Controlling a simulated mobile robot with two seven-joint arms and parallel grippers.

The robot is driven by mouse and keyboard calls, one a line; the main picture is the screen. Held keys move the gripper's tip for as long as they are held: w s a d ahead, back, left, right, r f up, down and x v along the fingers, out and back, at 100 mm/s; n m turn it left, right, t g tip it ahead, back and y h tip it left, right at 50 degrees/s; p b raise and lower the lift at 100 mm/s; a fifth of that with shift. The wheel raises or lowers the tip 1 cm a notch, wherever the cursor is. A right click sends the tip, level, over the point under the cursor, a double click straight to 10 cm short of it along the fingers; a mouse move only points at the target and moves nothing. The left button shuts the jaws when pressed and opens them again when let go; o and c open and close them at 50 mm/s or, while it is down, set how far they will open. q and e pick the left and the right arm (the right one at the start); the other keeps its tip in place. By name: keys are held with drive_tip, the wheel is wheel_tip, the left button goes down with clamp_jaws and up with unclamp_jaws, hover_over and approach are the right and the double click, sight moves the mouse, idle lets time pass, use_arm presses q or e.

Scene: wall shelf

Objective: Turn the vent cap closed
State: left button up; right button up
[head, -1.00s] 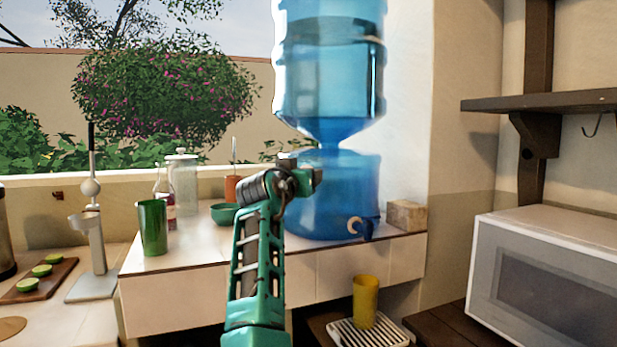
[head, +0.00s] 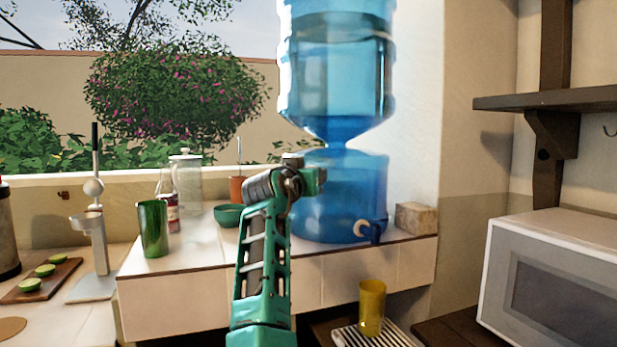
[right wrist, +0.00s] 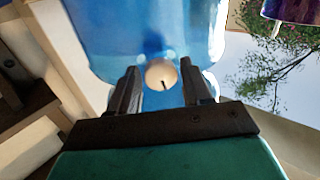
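A round beige cap (right wrist: 161,74) with a dark slot sits on the blue dispenser in the right wrist view. I take it to be the vent cap; it is hidden in the head view. My right gripper (right wrist: 159,69) is open, with one dark finger on each side of the cap and a gap showing on both sides. I cannot tell how deep the fingers reach. In the head view my green right arm rises in front of the blue dispenser (head: 345,195) and hides the fingers. My left gripper is not in view.
A blue spigot (head: 373,232) sticks out low on the dispenser. A green cup (head: 152,228), a teal bowl (head: 228,215) and a bottle (head: 168,205) stand left on the tiled ledge. A yellow cup (head: 371,305) stands below. A microwave (head: 550,280) is at right.

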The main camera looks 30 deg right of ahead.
drive_tip(key=c, duration=0.7)
